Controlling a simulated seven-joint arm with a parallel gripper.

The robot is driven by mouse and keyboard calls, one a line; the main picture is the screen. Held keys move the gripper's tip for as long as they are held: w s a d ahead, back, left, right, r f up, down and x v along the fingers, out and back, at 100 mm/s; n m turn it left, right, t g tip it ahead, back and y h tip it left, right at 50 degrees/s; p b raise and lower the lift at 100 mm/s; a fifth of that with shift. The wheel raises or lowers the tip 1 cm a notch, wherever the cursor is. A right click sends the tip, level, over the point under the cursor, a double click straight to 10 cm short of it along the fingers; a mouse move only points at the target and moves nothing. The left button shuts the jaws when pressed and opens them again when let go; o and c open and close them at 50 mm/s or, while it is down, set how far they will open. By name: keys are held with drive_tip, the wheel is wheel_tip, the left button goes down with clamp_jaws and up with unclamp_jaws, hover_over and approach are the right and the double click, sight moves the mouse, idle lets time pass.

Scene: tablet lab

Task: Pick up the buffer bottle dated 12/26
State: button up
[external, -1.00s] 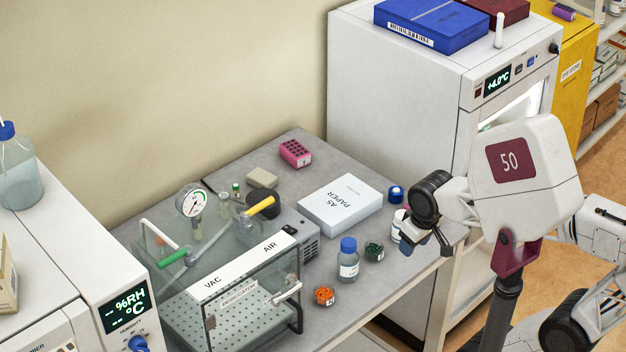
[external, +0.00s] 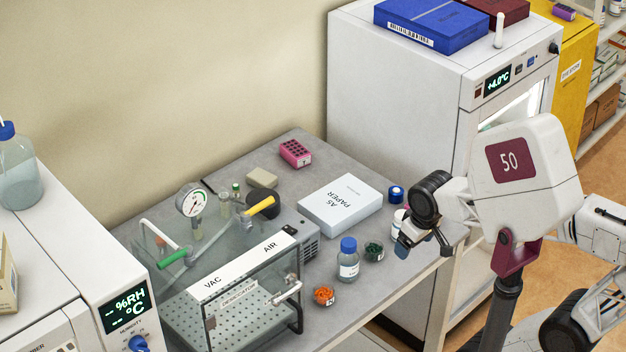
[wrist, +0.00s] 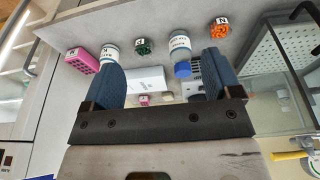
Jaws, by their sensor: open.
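A clear bottle with a blue cap and white label (external: 348,262) stands upright on the grey bench. It also shows in the wrist view (wrist: 180,46), toward the right finger. A second white-labelled bottle (external: 397,224) is partly hidden by my gripper; in the wrist view (wrist: 113,48) the left finger covers its lower part in the picture. I cannot read a date on either label. My gripper (external: 420,243) is open and empty above the bench's right side. In the wrist view its blue fingers (wrist: 160,62) are wide apart.
A jar of green pieces (external: 374,252) and a jar of orange pieces (external: 324,296) flank the blue-capped bottle. A white paper box (external: 340,203) lies behind. The glass desiccator (external: 240,290) stands left.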

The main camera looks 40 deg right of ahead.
sight(348, 249)
drive_tip(key=w+d+f+t+h, duration=0.2)
drive_tip(key=w+d+f+t, duration=0.35)
drive_tip(key=w, duration=0.35)
drive_tip(key=w+a+f+n+t+y, duration=0.3)
drive_tip(key=a+f+t+y, duration=0.1)
drive_tip(key=a+y, duration=0.2)
drive_tip(key=shift+w+f+n+t, duration=0.2)
drive_tip(key=shift+f+n+t, duration=0.1)
drive_tip(key=shift+f+t, duration=0.1)
drive_tip(key=shift+x, duration=1.3)
drive_tip(key=shift+w, duration=0.1)
drive_tip(key=shift+x, duration=2.5)
drive_tip(key=shift+f, duration=0.15)
drive_tip(key=c, duration=1.2)
